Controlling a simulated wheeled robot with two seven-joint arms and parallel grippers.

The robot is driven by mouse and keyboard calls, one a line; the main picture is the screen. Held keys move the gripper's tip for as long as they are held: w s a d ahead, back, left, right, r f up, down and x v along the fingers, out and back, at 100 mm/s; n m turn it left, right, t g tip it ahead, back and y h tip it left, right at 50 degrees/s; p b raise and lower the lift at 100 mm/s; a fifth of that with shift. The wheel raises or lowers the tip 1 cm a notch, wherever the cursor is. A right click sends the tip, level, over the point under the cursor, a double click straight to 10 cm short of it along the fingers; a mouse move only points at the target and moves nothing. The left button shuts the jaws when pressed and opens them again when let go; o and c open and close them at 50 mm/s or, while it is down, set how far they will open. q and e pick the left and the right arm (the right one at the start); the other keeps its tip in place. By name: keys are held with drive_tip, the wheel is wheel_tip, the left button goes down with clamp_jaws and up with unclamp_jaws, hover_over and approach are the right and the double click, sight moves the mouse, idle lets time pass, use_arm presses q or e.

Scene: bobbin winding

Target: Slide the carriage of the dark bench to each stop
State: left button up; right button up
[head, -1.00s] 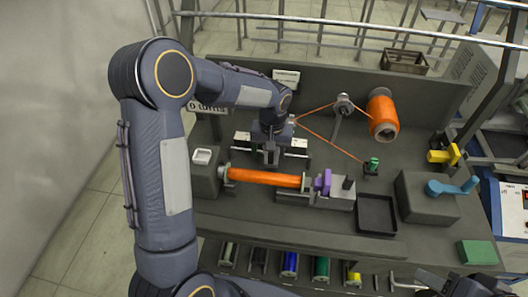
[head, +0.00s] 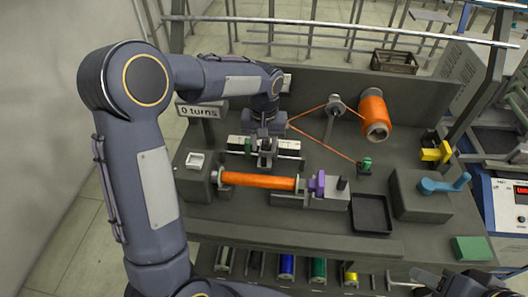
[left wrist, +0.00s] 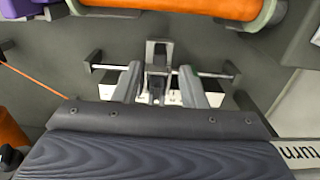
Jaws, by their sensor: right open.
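The dark bench (head: 320,228) fills the middle of the head view. Its carriage (left wrist: 158,58) is a grey block with an upright piece on a thin horizontal rail (left wrist: 105,67) in the left wrist view. My left gripper (left wrist: 160,80) is open, with one finger on each side of the carriage's upright piece and visible gaps between. In the head view my left gripper (head: 265,150) is over the white scale strip (head: 288,147) and partly hides the carriage. A small green piece (head: 248,146) shows beside it. My right gripper (head: 440,285) is open at the bottom right edge.
An orange-wound bobbin (head: 260,181) lies in front of the rail. Orange thread runs from a spool (head: 373,112) past a guide wheel (head: 335,104). A black tray (head: 371,214), blue crank (head: 444,184) and "0 turns" sign (head: 198,111) are nearby.

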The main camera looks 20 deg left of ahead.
use_arm(q)
drive_tip(key=shift+r, duration=1.35)
drive_tip(key=s+a+r+t+h, duration=0.15)
drive_tip(key=s+r, duration=0.25)
drive_tip(key=s, duration=0.5)
drive_tip(key=s+a+r+t+h, duration=0.1)
drive_tip(key=s+r+t, duration=0.15)
drive_tip(key=s, duration=0.75)
drive_tip(key=s+d+f+m+t+h, duration=0.1)
drive_tip(key=s+d, duration=0.1)
drive_tip(key=s, duration=0.4)
drive_tip(key=shift+s+d+f+t, duration=0.2)
drive_tip(key=shift+s+d+t, duration=0.1)
drive_tip(key=shift+s+d, duration=0.1)
